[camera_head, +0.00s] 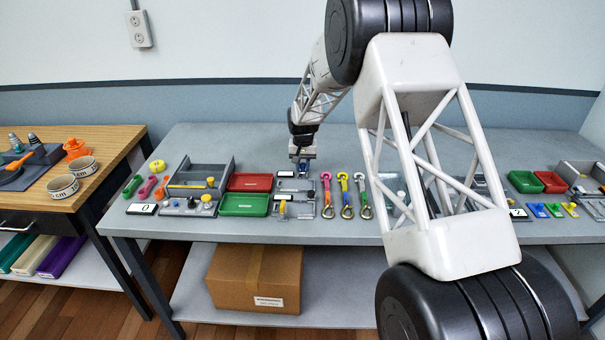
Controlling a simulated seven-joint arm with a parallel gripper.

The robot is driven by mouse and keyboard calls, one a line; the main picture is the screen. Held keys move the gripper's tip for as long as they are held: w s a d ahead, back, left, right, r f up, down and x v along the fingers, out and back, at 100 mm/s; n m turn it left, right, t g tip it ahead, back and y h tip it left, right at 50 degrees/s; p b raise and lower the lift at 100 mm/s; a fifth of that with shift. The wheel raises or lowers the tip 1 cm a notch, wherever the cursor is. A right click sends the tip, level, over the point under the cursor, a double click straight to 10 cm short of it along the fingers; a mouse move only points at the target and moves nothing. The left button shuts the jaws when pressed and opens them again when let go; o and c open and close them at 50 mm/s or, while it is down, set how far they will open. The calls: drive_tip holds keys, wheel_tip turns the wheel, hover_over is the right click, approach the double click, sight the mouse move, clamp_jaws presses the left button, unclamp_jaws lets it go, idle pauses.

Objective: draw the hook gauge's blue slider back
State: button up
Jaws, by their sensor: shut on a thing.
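The hook gauge (296,186) is a small grey plate with a pale label, lying on the grey table left of the middle. Its blue slider (303,169) shows as a small bluish patch under my gripper (302,162). My gripper reaches down from above and is shut on the slider. The fingers cover most of the slider, and its exact position along the gauge is too small to tell.
A similar gauge with a yellow slider (283,206) lies just in front. Red (250,182) and green (243,205) trays stand to the left. Several coloured straps with hooks (345,190) lie to the right. A cardboard box (255,275) sits on the lower shelf.

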sight(303, 164)
drive_tip(key=o, duration=0.6)
drive_tip(key=shift+c, duration=0.2)
drive_tip(key=shift+r, duration=0.1)
drive_tip(key=shift+r, duration=2.9)
drive_tip(key=shift+r, duration=0.15)
drive_tip(key=c, duration=0.5)
drive_tip(key=shift+r, duration=0.3)
drive_tip(key=shift+c, duration=0.7)
drive_tip(key=shift+r, duration=2.55)
